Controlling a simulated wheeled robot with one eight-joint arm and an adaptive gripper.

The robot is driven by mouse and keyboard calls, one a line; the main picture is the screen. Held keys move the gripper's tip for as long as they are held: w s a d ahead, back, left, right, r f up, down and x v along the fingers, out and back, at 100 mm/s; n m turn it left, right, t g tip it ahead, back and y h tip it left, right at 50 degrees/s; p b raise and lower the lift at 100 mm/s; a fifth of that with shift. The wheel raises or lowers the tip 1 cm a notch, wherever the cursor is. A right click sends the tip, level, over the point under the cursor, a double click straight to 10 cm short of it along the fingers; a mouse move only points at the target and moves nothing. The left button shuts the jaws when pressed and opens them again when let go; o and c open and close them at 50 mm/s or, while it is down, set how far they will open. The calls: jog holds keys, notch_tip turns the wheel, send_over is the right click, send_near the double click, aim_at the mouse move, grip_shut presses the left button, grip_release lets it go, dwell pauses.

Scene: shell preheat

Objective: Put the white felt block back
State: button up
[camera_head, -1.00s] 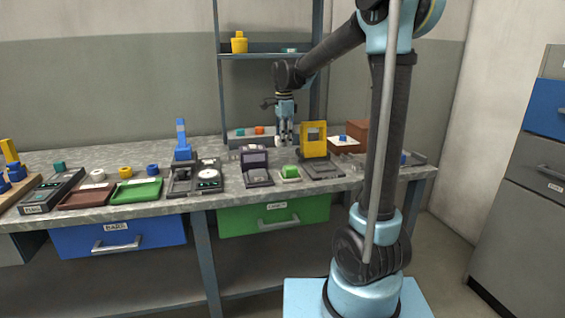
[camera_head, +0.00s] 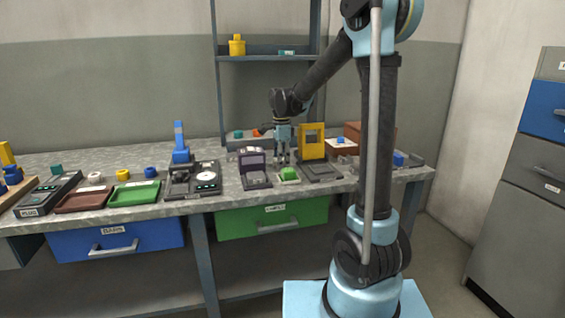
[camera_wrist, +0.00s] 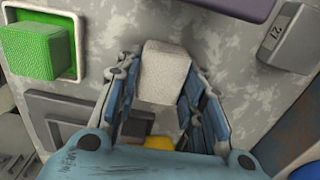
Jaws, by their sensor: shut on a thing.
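The white felt block (camera_wrist: 165,72) is between the fingers of my gripper (camera_wrist: 166,90) in the wrist view, and the fingers are shut on it. In the head view my gripper (camera_head: 282,161) points down over the bench, just behind the green block (camera_head: 289,174) and right of the purple-topped device (camera_head: 253,166). The block is too small there to make out clearly. Whether it touches the bench cannot be told.
A yellow frame stand (camera_head: 311,141) stands close on the right. A grey tray (camera_head: 236,145) with teal and orange pieces lies at the back. A grey block marked 27 (camera_wrist: 289,36) is near the gripper. Shelf posts rise behind.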

jog(key=shift+f, duration=0.1)
jog(key=o, duration=1)
jog(key=shift+r, duration=0.2)
notch_tip(320, 180, up, 12)
jog(key=s+d+f+n, duration=0.1)
jog(key=s+d+n, duration=0.2)
jog(key=s+d, duration=0.5)
jog(key=s+d+f+n, duration=0.4)
jog(key=s+f, duration=0.2)
jog(key=s, duration=0.2)
jog(key=s+d+f+n+t, duration=0.1)
jog(key=s+d+f+n, duration=0.3)
jog(key=s, duration=0.4)
jog(key=s+d+f+n+t, duration=0.1)
jog(key=s+d+f+n, duration=0.3)
jog(key=s+f, duration=0.4)
jog(key=shift+d, duration=0.65)
